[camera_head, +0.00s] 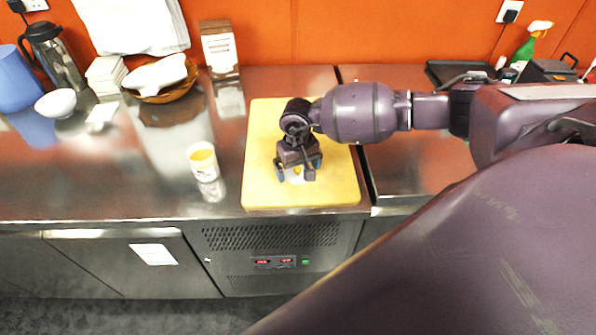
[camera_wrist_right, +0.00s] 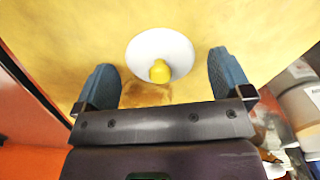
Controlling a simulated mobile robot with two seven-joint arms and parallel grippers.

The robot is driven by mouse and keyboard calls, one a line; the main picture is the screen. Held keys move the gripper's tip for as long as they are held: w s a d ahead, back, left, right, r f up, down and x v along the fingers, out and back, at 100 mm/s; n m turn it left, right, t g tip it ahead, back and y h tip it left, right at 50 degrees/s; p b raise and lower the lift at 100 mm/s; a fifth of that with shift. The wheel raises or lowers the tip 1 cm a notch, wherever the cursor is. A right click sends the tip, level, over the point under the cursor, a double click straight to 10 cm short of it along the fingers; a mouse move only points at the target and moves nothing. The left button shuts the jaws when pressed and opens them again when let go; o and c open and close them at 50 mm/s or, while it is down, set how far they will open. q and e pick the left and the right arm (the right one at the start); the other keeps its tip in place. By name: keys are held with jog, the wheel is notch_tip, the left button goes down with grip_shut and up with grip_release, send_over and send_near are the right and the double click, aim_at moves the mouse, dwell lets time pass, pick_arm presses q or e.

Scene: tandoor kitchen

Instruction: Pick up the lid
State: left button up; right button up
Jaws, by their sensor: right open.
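The lid (camera_wrist_right: 148,48) is a white disc with a yellow knob (camera_wrist_right: 160,71). It lies on the yellow cutting board (camera_head: 258,130), and in the head view a small part of the lid (camera_head: 297,177) shows below my right gripper. My right gripper (camera_head: 299,172) is open above the board. In the right wrist view its two blue-grey fingers stand apart on either side of the lid's near edge, with the knob roughly midway between them (camera_wrist_right: 163,75). Nothing is held. My left gripper is not in view.
A white cup with yellow contents (camera_head: 203,163) stands left of the board on the steel counter (camera_head: 130,190). A wicker basket (camera_head: 165,92), a white bowl (camera_head: 57,103) and a steel jug (camera_head: 55,55) stand at the back left. A green spray bottle (camera_head: 524,52) is at the back right.

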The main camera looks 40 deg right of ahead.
jog(key=shift+f, duration=0.15)
jog(key=c, duration=0.9)
jog(key=shift+c, duration=0.4)
